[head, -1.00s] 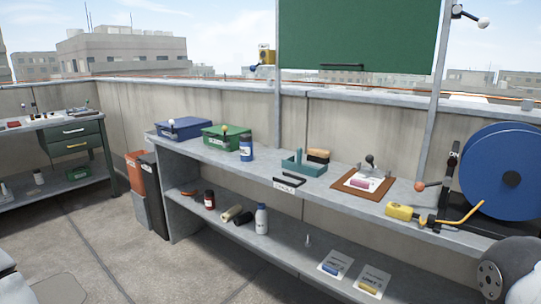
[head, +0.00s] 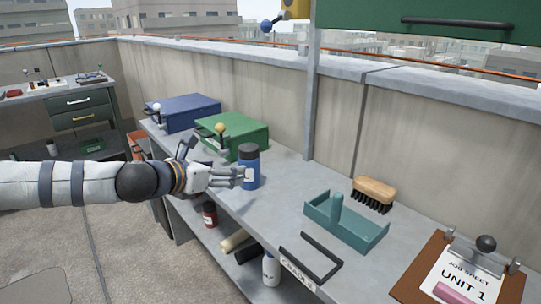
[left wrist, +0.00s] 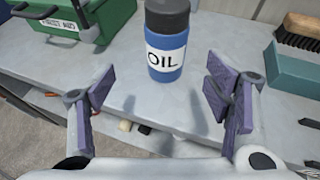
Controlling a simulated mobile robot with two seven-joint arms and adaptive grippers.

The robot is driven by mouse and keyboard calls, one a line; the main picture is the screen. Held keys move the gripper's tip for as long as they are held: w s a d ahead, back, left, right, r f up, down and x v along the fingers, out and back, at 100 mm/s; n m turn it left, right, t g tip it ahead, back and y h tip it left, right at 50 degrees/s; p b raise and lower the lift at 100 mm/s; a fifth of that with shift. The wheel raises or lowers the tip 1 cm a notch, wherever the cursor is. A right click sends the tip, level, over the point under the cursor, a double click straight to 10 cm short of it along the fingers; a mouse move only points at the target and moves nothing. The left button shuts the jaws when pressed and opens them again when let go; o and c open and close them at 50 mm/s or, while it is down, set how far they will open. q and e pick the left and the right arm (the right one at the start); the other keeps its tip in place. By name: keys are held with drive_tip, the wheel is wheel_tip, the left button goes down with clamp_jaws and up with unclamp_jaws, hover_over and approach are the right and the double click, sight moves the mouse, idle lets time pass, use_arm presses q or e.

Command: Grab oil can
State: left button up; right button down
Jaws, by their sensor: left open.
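The oil can (head: 250,168) is a blue cylinder with a dark cap and a white label, standing upright on the bench top in front of the green box. In the left wrist view the oil can (left wrist: 167,45) shows its "OIL" label, upright and ahead of the fingers. My left gripper (head: 238,176) comes in from the left, just left of the can. It also shows in the left wrist view (left wrist: 160,98), its purple-padded fingers spread apart and empty, with the can beyond the fingertips. My right gripper is not in view.
A green box (head: 232,137) and a blue box (head: 185,113) stand behind the can. A teal tray (head: 347,220), a brush (head: 374,193) and a clipboard (head: 462,275) lie to the right. Bare bench top separates can and tray. A lower shelf holds bottles.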

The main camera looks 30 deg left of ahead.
sight(249, 171)
use_arm(q)
drive_tip(key=x, duration=0.3)
drive_tip(key=b+x, duration=0.1)
drive_tip(key=x, duration=0.3)
drive_tip(key=d+b+x, duration=0.1)
drive_tip(key=x, duration=0.3)
drive_tip(key=shift+s+a+f, duration=0.1)
drive_tip(key=shift+s+f, duration=0.15)
drive_tip(key=shift+f, duration=0.1)
drive_tip(key=shift+w+r, duration=0.1)
drive_tip(key=shift+w, duration=0.05)
drive_tip(key=shift+r, duration=0.15)
drive_tip(key=shift+c, duration=0.2)
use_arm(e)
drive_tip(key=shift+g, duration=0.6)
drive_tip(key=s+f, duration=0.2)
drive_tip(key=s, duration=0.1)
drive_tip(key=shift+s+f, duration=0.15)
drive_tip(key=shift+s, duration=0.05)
use_arm(q)
drive_tip(key=c, duration=1.5)
drive_tip(key=shift+o, duration=0.2)
